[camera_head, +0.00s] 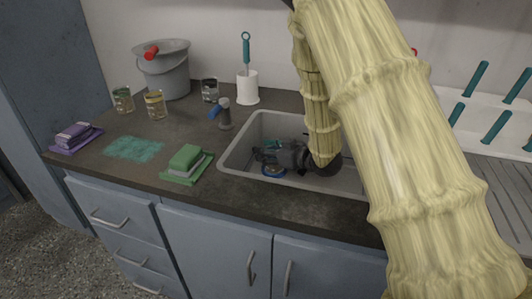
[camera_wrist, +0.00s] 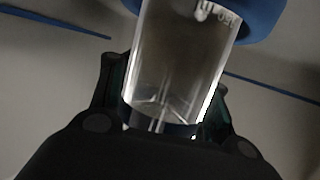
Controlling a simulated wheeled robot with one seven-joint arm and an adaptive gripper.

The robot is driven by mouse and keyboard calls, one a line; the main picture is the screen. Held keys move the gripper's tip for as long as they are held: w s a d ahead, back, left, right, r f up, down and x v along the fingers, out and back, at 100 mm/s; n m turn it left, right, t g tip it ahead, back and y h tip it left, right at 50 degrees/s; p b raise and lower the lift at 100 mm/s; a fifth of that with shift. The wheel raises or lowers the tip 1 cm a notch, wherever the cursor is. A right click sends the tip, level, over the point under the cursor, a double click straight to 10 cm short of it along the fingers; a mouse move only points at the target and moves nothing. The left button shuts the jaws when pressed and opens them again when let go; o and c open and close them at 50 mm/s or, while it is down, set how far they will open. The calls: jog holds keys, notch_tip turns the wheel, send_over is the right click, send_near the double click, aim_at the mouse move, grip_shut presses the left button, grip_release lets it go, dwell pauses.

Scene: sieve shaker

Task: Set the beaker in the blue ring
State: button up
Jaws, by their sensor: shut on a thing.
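My gripper (camera_head: 284,155) is down inside the sink (camera_head: 238,149), reaching in from the right. In the wrist view its fingers (camera_wrist: 163,112) are closed around a clear beaker (camera_wrist: 178,65) with white markings. The blue ring (camera_wrist: 262,18) shows at the top of that view, on both sides of the beaker's far end. In the head view the blue ring (camera_head: 273,173) lies low in the sink, just below the gripper. The beaker's far end is at or over the ring; I cannot tell whether it is seated. The dark gripper hides most of the beaker in the head view.
A rack with teal pegs (camera_head: 497,127) stands right. The sink walls surround my gripper.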

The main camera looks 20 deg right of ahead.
jog(key=shift+r, duration=0.1)
jog(key=o, duration=1.2)
jog(key=shift+c, duration=0.2)
jog(key=shift+s+d, duration=0.1)
jog(key=shift+s, duration=0.05)
jog(key=shift+p+v, duration=0.7)
jog(key=shift+v, duration=2.9)
